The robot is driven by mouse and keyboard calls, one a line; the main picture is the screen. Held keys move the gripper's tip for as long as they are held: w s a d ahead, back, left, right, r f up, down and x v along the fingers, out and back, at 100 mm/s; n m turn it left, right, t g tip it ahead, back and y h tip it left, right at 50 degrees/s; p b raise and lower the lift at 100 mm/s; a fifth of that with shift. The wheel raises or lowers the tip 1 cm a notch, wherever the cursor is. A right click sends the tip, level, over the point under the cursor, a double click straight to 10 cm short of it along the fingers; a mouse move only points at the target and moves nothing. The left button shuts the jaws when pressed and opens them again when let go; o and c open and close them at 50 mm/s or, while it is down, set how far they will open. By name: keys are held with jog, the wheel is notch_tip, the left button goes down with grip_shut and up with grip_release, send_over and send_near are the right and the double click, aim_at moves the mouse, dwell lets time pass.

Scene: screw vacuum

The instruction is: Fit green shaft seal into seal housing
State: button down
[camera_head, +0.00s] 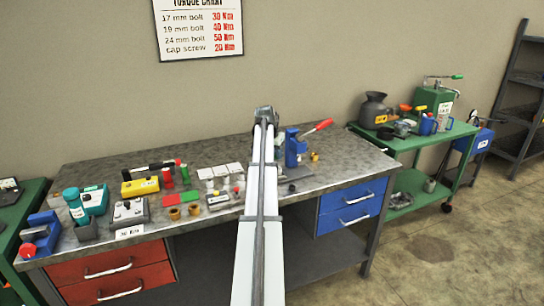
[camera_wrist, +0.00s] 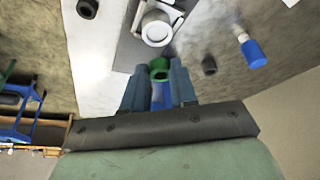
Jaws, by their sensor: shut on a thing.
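In the wrist view my gripper (camera_wrist: 160,84) is shut on the green shaft seal (camera_wrist: 159,64), a short green ring with a dark opening. Something blue shows between the fingers behind the seal. Just beyond the seal, a round white and grey part (camera_wrist: 157,28) on a dark grey plate looks like the seal housing. The seal shows apart from its ring in the picture; the height between them I cannot tell. In the head view my gripper (camera_head: 265,117) is at the far end of my arm above the bench, and my arm hides the seal and most of the housing area.
The bench (camera_head: 330,160) is crowded left of my arm with boxes, coloured cylinders and white cards.

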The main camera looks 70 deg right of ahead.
jog(key=shift+a+f, duration=0.1)
jog(key=shift+f, duration=0.15)
dwell(0.3)
jog(key=shift+f, duration=2.05)
jog(key=shift+f, duration=0.2)
jog(key=c, duration=0.8)
grip_release()
jog(key=shift+r, duration=0.15)
jog(key=shift+r, duration=2.85)
